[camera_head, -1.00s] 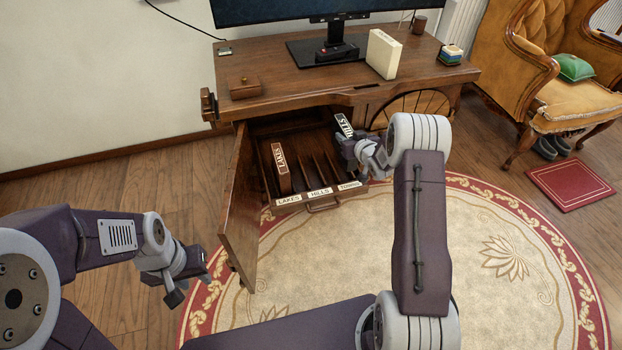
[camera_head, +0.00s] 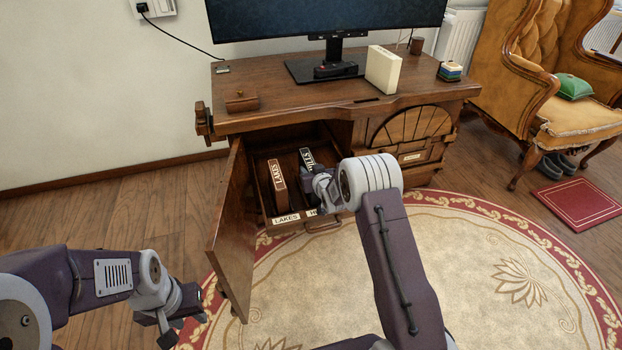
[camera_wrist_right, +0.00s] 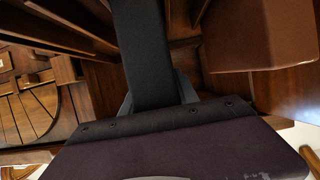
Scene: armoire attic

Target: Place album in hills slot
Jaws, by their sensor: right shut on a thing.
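The dark album with a white HILLS label (camera_head: 306,157) stands over the middle of the open drawer (camera_head: 262,212). My right gripper (camera_head: 312,178) is shut on it; the album also shows as a black slab between the fingers in the right wrist view (camera_wrist_right: 143,55). Whether its lower end is in a slot is hidden. The brown LAKES album (camera_head: 278,188) stands in the left slot and shows at the upper right of the right wrist view (camera_wrist_right: 262,38). The front label HILLS (camera_head: 312,211) is partly covered by my right arm. My left gripper (camera_head: 184,324) is open and empty, low on the left.
The cabinet door (camera_head: 228,230) stands open left of the drawer. The desk top (camera_head: 290,98) above bears a monitor, a white box (camera_head: 383,69) and a small wooden box (camera_head: 241,101). The rug (camera_head: 490,260) in front is clear.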

